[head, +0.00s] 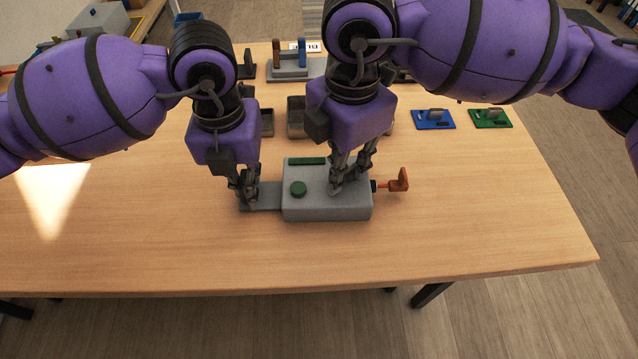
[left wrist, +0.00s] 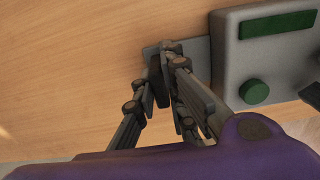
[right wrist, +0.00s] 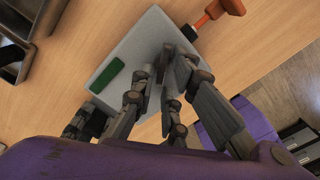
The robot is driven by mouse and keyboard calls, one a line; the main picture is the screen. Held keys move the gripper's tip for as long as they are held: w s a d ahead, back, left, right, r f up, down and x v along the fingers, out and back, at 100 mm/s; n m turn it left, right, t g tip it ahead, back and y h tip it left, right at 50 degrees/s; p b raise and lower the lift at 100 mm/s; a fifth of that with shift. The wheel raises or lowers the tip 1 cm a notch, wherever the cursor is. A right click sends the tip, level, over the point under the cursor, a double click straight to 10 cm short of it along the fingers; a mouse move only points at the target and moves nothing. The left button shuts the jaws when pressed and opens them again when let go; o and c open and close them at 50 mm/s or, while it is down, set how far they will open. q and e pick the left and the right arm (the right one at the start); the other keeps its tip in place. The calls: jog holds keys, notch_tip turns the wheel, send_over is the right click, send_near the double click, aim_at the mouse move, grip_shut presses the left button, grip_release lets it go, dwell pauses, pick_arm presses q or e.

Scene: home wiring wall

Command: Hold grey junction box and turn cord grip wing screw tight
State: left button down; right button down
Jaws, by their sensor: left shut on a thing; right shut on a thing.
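The grey junction box (head: 322,210) lies on the wooden table, with a green bar and a round green knob on top. A flat grey tab (head: 268,196) extends from its left side. The orange cord grip wing screw (head: 400,181) sticks out of its right side, clear of both grippers, and also shows in the right wrist view (right wrist: 222,12). My left gripper (head: 248,198) is shut on an upright part of the tab; its fingers mostly hide the grip. My right gripper (head: 338,188) is shut on a raised dark grey part on the box top, partly hidden by the fingers.
Behind the box stand metal bins (head: 296,117), partly hidden by my arms. A grey stand (head: 290,70) with brown and blue handles is further back. A blue plate (head: 433,120) and a green plate (head: 490,118) lie at the back right. The table right of the wing screw is clear.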

jog(key=shift+w+m, duration=0.1)
jog(key=shift+m, duration=0.9)
jog(key=shift+w+m, duration=0.15)
jog(key=shift+m, duration=0.85)
jog(key=shift+a, duration=0.1)
jog(key=shift+m, duration=0.6)
jog(key=c, duration=1.7)
grip_release()
jog(key=shift+o, duration=0.2)
